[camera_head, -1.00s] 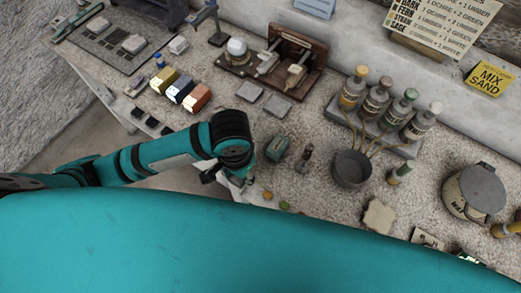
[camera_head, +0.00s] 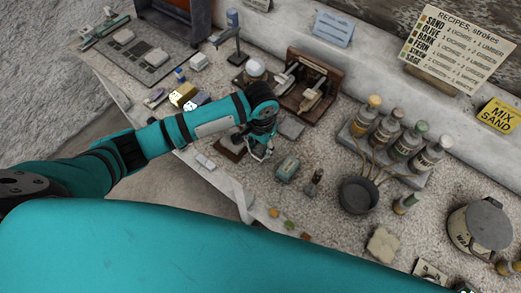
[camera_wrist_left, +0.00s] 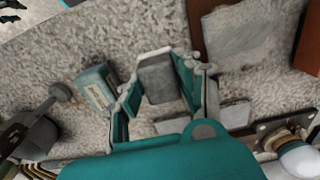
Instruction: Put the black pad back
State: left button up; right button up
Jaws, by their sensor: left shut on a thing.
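My left gripper (camera_head: 262,150) is over the worktop, left of the teal box (camera_head: 287,168). In the left wrist view its fingers (camera_wrist_left: 160,90) are shut on a dark grey, slab-like pad (camera_wrist_left: 156,72), which I take for the black pad. In that view I cannot tell whether the pad touches the worktop. A brown wooden frame (camera_wrist_left: 196,28) with a pale grey inside lies to its right. This frame also shows in the head view (camera_head: 232,150), partly under my arm.
Grey tiles (camera_head: 291,127) lie behind the gripper. A dark bowl (camera_head: 358,195) and a row of bottles (camera_head: 404,140) stand to the right. A brown wooden stand (camera_head: 308,88) is at the back.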

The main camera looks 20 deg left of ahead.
aim_at(261, 153)
pick_arm(q)
jog(key=shift+s+f, duration=0.15)
jog(key=shift+f, duration=1.2)
jog(key=o, duration=0.6)
jog(key=shift+f, duration=0.15)
jog(key=o, duration=0.4)
notch_tip(261, 153, up, 12)
jog(key=shift+r+b, duration=0.2)
jog(key=shift+b, duration=0.3)
